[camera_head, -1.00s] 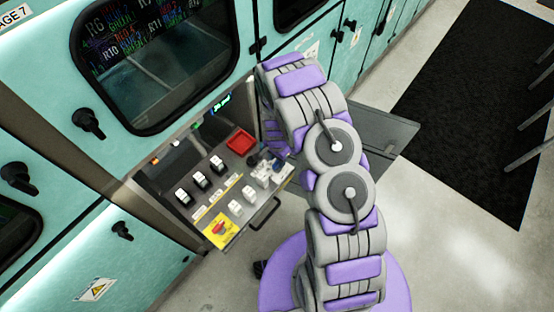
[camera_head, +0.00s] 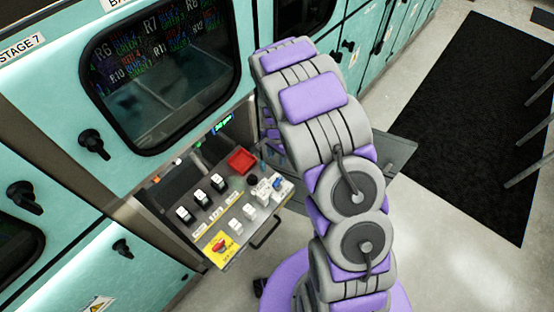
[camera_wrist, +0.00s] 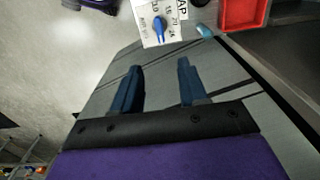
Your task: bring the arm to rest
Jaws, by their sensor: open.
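My gripper (camera_wrist: 158,88) shows in the wrist view, its two dark blue fingers apart with nothing between them. Below the fingers is a grey flat panel. A white module with a blue knob (camera_wrist: 160,27) lies beyond the fingertips, apart from them. In the head view my grey and purple arm rises from the bottom and bends over the right side of the pulled-out control drawer (camera_head: 262,235). The arm hides my gripper in that view.
The drawer holds black and white modules, a red tray (camera_head: 241,161) and a yellow-plated red button (camera_head: 219,247). The red tray also shows in the wrist view (camera_wrist: 243,12). Teal cabinets (camera_head: 60,170) stand behind. A black mat (camera_head: 470,120) lies on open floor at right.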

